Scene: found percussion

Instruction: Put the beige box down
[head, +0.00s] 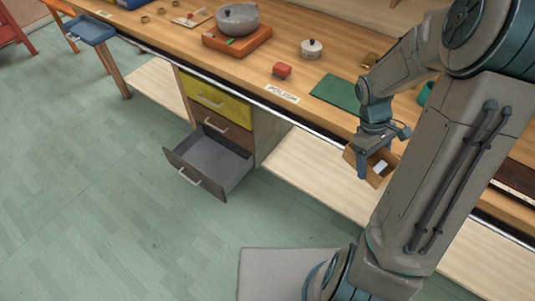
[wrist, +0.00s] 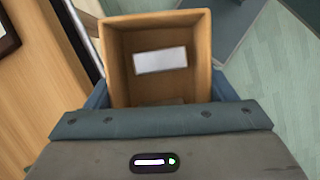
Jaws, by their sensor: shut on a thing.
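The beige box (head: 379,178) is an open-topped box with a white rectangle inside. In the head view it hangs tilted in front of the workbench's front edge. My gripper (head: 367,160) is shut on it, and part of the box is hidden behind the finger. In the wrist view the box (wrist: 157,32) is between the blue fingers of my gripper (wrist: 160,100), with the white rectangle (wrist: 160,60) showing inside.
A grey drawer (head: 213,158) stands open below. The green floor (head: 130,200) is clear.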

